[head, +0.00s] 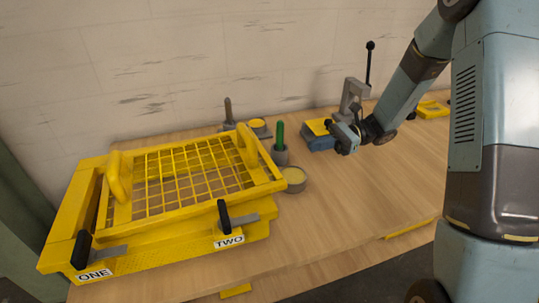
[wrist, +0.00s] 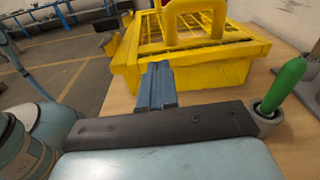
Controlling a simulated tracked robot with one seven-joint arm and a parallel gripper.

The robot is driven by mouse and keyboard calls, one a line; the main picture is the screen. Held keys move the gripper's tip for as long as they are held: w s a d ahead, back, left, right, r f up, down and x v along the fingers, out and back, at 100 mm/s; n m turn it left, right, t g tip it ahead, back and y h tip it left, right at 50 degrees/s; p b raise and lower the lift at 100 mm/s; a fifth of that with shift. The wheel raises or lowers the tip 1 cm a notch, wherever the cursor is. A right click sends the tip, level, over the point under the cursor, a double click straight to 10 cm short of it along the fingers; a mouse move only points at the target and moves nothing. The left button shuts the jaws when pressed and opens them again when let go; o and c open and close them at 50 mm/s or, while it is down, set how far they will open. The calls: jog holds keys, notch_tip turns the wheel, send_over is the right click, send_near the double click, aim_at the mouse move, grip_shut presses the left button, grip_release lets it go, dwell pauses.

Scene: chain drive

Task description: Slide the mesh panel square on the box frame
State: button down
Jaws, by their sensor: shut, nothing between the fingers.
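The yellow mesh panel (head: 190,210), with a grid and two upright loop handles, lies on top of the yellow box frame (head: 65,225) at the left of the table. It looks offset to the right, leaving the box's left side bare. Two black-handled levers stand at the front, by label ONE (head: 95,274) and label TWO (head: 229,241). My gripper (head: 347,141) is shut and empty, well right of the panel and above the table. In the wrist view its fingers (wrist: 157,88) are together, with a panel handle (wrist: 195,20) and the yellow box wall beyond.
A green-handled tool in a grey cup (head: 279,150) and a round grey tin (head: 293,180) stand just right of the panel. A lever device (head: 353,100) on a blue base stands behind my gripper. The wall is close behind. The table's front right is clear.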

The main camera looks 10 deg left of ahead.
aim_at(269, 164)
jog(key=shift+m+y, duration=0.5)
jog(key=x, duration=0.4)
jog(key=w+f+x, duration=0.1)
jog(key=x, duration=0.9)
jog(key=shift+w+a+f, duration=0.2)
jog(key=shift+a+f, duration=0.1)
jog(key=shift+a, duration=0.05)
